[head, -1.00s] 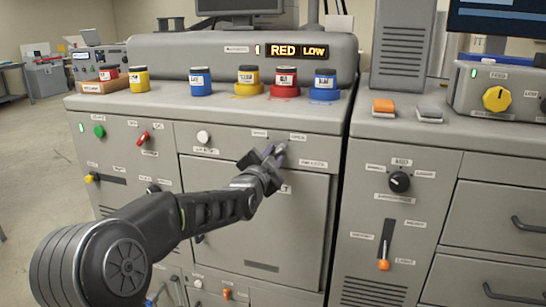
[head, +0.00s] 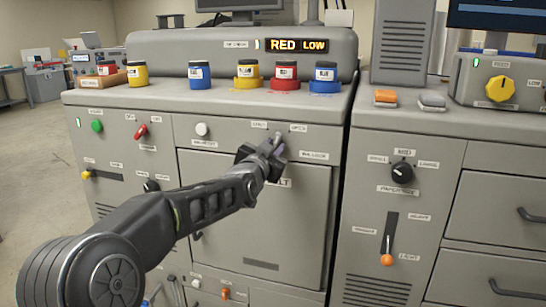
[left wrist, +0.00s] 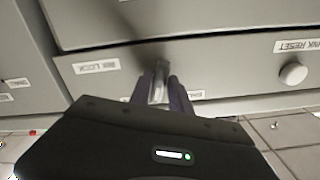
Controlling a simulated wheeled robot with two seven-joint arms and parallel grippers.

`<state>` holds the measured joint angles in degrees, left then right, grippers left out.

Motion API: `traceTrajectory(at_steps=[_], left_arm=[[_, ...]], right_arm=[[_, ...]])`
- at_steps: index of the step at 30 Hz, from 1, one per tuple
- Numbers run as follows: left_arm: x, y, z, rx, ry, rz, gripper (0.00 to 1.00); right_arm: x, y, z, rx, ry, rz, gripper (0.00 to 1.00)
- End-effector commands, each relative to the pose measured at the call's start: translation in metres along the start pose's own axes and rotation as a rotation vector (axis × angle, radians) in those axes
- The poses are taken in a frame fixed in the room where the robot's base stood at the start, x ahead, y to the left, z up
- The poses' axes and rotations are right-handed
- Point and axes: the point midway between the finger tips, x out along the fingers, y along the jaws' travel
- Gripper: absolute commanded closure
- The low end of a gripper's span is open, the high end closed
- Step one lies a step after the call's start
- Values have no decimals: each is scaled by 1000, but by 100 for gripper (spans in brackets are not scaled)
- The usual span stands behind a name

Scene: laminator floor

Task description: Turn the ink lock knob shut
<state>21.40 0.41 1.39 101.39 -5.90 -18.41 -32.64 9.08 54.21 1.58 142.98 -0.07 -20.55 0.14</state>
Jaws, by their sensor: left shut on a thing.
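The ink lock knob is a small grey lever-like handle (head: 278,140) on the front of the grey cabinet, below the SHUT (head: 259,125) and OPEN (head: 298,128) labels. Its upper end leans toward the OPEN side. My left gripper (head: 272,149) is at the knob with its fingers closed on it. In the left wrist view, which is upside down, the knob (left wrist: 158,82) shows between the two dark fingers (left wrist: 160,92), beside the INK LOCK label (left wrist: 96,66). The fingers hide part of the knob. My right gripper is not in view.
A white INK RESET button (head: 202,130) is left of the knob. A large panel (head: 255,215) lies below it. Several ink pots, such as the red one (head: 285,75), stand on the top ledge. A black dial (head: 402,173) is on the right cabinet.

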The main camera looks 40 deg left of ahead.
Motion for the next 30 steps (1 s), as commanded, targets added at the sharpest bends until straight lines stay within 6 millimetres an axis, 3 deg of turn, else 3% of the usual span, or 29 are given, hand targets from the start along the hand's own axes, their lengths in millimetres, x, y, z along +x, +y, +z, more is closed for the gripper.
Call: traceTrajectory(at_steps=[1, 12, 30], left_arm=[[0, 3, 4, -42, 2, 1, 100], [0, 4, 3, -394, 0, 2, 100], [0, 4, 0, -944, -2, 1, 100]], right_arm=[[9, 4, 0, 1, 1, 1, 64], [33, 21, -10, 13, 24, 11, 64], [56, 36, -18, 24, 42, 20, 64]])
